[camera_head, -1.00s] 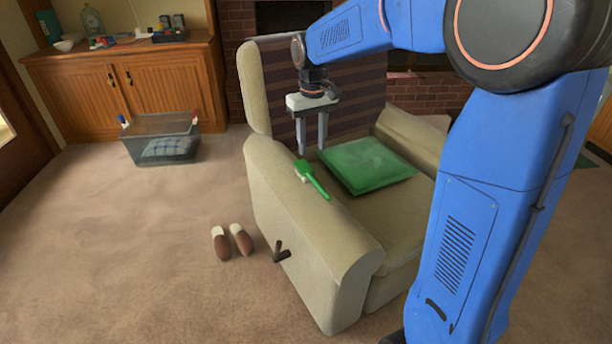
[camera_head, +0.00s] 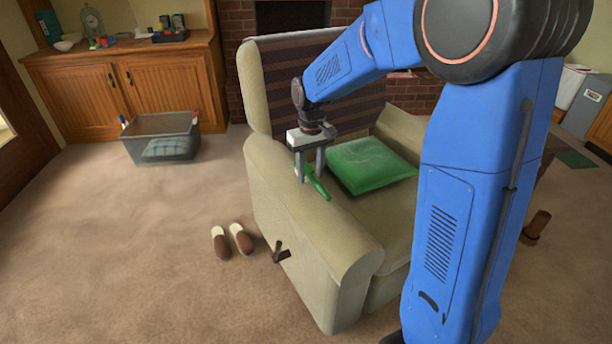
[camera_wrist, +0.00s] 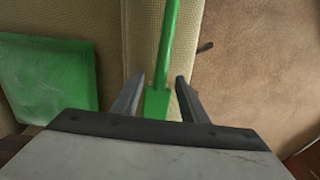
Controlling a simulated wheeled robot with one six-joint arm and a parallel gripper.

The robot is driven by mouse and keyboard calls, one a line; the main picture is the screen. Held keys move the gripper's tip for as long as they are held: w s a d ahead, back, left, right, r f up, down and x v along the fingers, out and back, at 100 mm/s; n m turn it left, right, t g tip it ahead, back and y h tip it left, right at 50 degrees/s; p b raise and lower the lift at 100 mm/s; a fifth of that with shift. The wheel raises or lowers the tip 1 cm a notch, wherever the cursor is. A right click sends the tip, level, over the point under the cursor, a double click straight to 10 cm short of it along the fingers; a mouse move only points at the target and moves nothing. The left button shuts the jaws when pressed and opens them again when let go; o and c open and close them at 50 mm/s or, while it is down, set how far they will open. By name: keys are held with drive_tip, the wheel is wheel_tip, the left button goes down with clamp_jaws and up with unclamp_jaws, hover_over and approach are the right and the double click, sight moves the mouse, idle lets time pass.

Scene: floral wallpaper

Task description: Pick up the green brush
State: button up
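The green brush (camera_head: 317,185) lies on the left armrest of the beige armchair (camera_head: 300,235). My gripper (camera_head: 312,178) is down over the armrest, with its fingers on either side of the brush's wide end. In the wrist view, the brush (camera_wrist: 159,100) runs away from my gripper (camera_wrist: 160,88), its wide end between the two fingers. The fingers are open, and a gap shows on each side of the brush. Its bristles are hidden in the wrist view.
A green cushion (camera_head: 370,166) lies on the chair seat, to the right of the brush. Slippers (camera_head: 231,241) lie on the carpet at left. A lever (camera_head: 281,252) sticks out of the chair's side. A grey bin (camera_head: 160,137) stands before the wooden cabinet (camera_head: 160,90).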

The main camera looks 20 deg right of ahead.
sight(310, 174)
clamp_jaws()
drive_tip(key=shift+r, duration=0.1)
wheel_tip(310, 174, up, 10)
idle(0.6)
